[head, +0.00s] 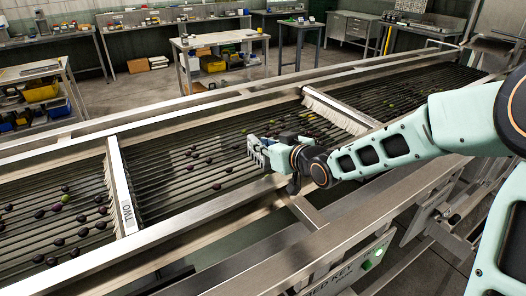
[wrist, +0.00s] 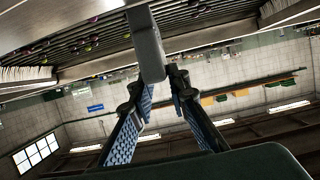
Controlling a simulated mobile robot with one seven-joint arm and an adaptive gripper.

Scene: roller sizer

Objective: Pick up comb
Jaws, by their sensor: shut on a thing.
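The comb (wrist: 148,45) shows in the wrist view as a grey bar between the fingertips of my gripper (wrist: 157,84). In the head view the comb (head: 257,153) is a small pale toothed piece at the end of my gripper (head: 270,148). My gripper is shut on it and holds it over the roller bed. The fingers are small and partly hidden in the head view.
The roller bed (head: 190,178) carries scattered dark, purple and green fruit. A divider marked TWO (head: 122,190) crosses it at left, and another white divider (head: 340,110) crosses farther right. A metal rail (head: 250,255) runs along the near side. Workbenches stand behind.

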